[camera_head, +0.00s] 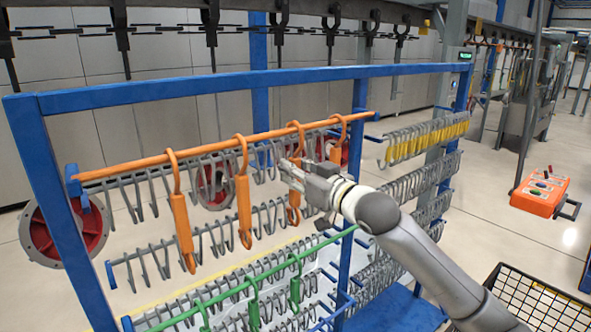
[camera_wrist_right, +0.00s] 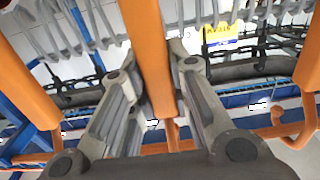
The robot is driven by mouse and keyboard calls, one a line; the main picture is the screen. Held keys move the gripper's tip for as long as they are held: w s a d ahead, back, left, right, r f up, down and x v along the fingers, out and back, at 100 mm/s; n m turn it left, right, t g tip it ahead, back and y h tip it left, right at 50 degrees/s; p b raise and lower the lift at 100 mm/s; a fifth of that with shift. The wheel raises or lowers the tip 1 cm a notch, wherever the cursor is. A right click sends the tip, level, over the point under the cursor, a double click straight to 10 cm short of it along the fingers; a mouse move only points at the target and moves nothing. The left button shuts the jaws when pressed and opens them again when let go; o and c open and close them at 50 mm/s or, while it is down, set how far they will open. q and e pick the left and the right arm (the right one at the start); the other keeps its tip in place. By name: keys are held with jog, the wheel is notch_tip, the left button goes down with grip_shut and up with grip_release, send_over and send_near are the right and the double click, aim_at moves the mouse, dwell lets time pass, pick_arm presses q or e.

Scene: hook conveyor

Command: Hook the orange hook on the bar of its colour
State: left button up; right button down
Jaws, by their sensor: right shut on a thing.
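The orange bar (camera_head: 215,147) runs across the upper part of the blue frame. Several orange hooks hang along it, including one at the left (camera_head: 182,218) and one beside it (camera_head: 244,205). My right gripper (camera_head: 294,184) is at the third hook from the left. In the right wrist view, my right gripper (camera_wrist_right: 158,100) is shut on an orange hook (camera_wrist_right: 148,45), its shaft between the two fingers. In the head view this hook's curved top (camera_head: 297,127) appears at the orange bar; whether it rests there I cannot tell. My left gripper is out of view.
Grey hooks hang close behind and below the orange ones. A green bar (camera_head: 225,293) with green hooks is lower down. Blue posts (camera_head: 357,130) bound the rack. A black wire basket (camera_head: 535,300) and an orange control box (camera_head: 540,195) are at the right.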

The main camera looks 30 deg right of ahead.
dwell(0.4)
jog(key=c, duration=1.3)
grip_release()
jog(key=shift+s+d, duration=0.15)
jog(key=shift+s, duration=1.85)
jog(key=shift+s+d, duration=0.2)
jog(key=shift+s, duration=1.8)
jog(key=shift+s+d, duration=0.15)
jog(key=shift+s, duration=1.85)
